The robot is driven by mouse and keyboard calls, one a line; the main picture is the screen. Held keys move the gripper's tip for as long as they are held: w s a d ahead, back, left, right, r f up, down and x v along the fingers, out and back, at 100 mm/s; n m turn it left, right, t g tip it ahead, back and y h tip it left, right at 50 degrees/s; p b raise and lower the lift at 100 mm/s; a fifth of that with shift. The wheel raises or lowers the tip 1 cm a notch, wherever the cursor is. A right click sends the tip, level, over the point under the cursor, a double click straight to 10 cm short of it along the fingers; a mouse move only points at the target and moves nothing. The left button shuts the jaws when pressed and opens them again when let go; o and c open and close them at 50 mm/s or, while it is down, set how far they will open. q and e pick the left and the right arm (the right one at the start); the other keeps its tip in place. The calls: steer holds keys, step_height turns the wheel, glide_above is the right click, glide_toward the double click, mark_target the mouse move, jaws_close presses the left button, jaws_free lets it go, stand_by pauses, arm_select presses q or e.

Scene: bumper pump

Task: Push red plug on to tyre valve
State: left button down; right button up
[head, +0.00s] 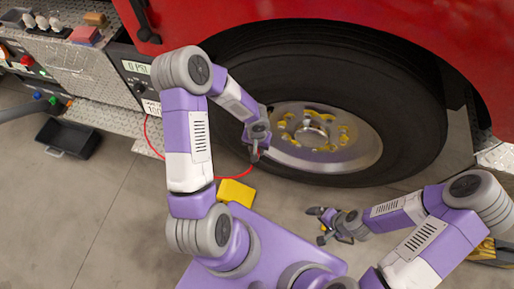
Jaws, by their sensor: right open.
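A thin red hose (215,177) runs from the pump panel, along the floor, and up to my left gripper (255,154). My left gripper is at the left edge of the wheel, in front of the tyre (303,68). It appears shut on the red plug at the hose's end; the plug is tiny and mostly hidden by the fingers. I cannot make out the tyre valve, which is small or hidden near the silver rim (366,147). My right gripper (318,225) is open and empty, low over the floor, below the wheel.
The pump panel (136,82) with a PSI display is left of the wheel. A yellow block (236,193) lies on the floor by my base. A black bin (70,137) stands at left. The red vehicle body (300,12) overhangs the tyre. Floor at lower left is clear.

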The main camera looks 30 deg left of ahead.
arm_select(q)
steer(key=shift+w+a, duration=0.1)
steer(key=shift+w, duration=0.25)
stand_by(0.3)
steer(key=c, duration=0.7)
jaws_free()
steer(key=shift+c, duration=0.2)
step_height(320, 180, up, 8)
steer(key=p, duration=0.3)
steer(key=shift+f, duration=0.2)
steer(key=s+d+f+h, duration=0.4)
steer(key=s+d+f, duration=0.5)
steer(key=s+d, duration=0.3)
steer(key=shift+d+f+t+p, duration=0.35)
steer(key=shift+d+p, duration=0.1)
steer(key=shift+d, duration=0.2)
